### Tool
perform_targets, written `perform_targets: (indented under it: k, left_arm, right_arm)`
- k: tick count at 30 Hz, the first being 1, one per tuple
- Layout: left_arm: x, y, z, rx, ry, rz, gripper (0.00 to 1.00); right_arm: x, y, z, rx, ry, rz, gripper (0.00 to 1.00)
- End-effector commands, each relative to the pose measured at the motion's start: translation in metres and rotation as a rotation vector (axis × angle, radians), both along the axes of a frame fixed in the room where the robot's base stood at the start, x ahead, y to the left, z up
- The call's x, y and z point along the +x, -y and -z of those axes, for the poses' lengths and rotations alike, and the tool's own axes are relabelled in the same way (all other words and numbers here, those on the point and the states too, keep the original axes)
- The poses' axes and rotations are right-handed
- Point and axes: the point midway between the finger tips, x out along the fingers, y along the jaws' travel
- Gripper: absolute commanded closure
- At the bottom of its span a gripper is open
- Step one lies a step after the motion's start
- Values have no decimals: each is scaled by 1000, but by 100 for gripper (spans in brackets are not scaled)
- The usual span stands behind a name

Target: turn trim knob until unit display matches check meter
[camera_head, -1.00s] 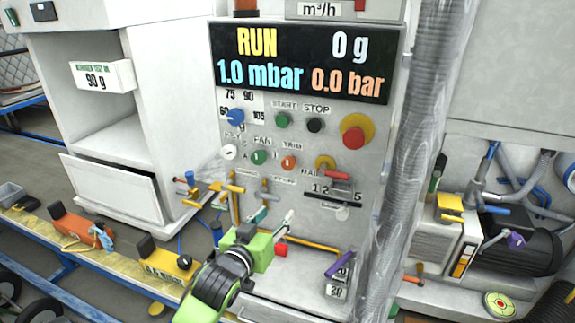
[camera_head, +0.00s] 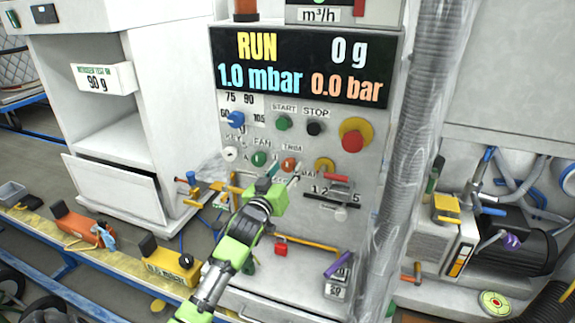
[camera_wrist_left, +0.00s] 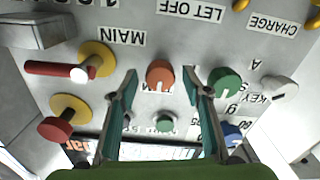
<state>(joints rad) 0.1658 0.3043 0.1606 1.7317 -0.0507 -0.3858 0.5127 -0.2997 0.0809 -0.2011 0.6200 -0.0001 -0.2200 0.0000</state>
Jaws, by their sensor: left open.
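The trim knob (camera_head: 290,163) is a small orange knob on the grey front panel, under the TRIM label. My left gripper (camera_head: 284,171) is open just in front of it. In the left wrist view, upside down, the orange knob (camera_wrist_left: 160,73) with a white mark lies between the two teal fingertips, with a gap on each side. Whether the fingers reach around it in depth I cannot tell. The unit display (camera_head: 300,66) reads RUN, 0 g, 1.0 mbar, 0.0 bar. I cannot identify the check meter for certain. My right gripper is out of view.
The green fan knob (camera_head: 259,158) sits close beside the left fingers. A yellow-based valve with a red lever (camera_head: 336,178) is to the right. Above are the green start button (camera_head: 283,122), black stop button (camera_head: 315,129) and red emergency button (camera_head: 354,136). A clear-wrapped hose (camera_head: 412,130) hangs right.

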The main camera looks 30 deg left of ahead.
Motion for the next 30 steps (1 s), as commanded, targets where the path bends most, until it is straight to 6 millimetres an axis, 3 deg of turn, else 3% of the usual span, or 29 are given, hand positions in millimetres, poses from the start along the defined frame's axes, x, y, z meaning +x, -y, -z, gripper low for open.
perform_targets:
  k: [6,15,16,20,30]
  left_arm:
    - [15,-4,0,2,0,0,56]
    - [16,-4,0,2,0,0,56]
    - [16,-4,0,2,0,0,59]
    - [16,-4,0,1,-1,0,92]
    - [16,-4,0,-22,4,0,94]
  right_arm:
    - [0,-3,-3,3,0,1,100]
    - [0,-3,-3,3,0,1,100]
    - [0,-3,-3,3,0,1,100]
    - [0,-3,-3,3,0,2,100]
    - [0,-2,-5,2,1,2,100]
